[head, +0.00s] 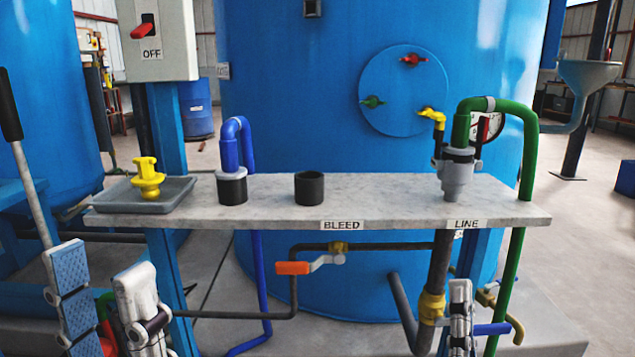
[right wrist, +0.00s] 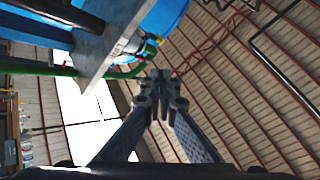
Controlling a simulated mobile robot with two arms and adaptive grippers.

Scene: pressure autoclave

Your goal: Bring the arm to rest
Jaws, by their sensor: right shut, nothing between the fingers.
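My left gripper (head: 105,300) is at the lower left of the head view, fingers pointing up. My right gripper (head: 460,318) shows at the bottom right of the head view, in front of the pipework under the LINE label. In the right wrist view the right gripper (right wrist: 160,85) has its fingertips together and empty, with the roof behind them. Most of both arms is out of view.
The shelf carries a grey tray (head: 182,199) with a yellow plug (head: 147,178), a blue hose (head: 229,145), an empty black socket (head: 309,188) and a green hose (head: 525,150) on a grey coupling (head: 457,175). Below is an orange-handled valve (head: 293,268). A switch box (head: 158,40) reads OFF.

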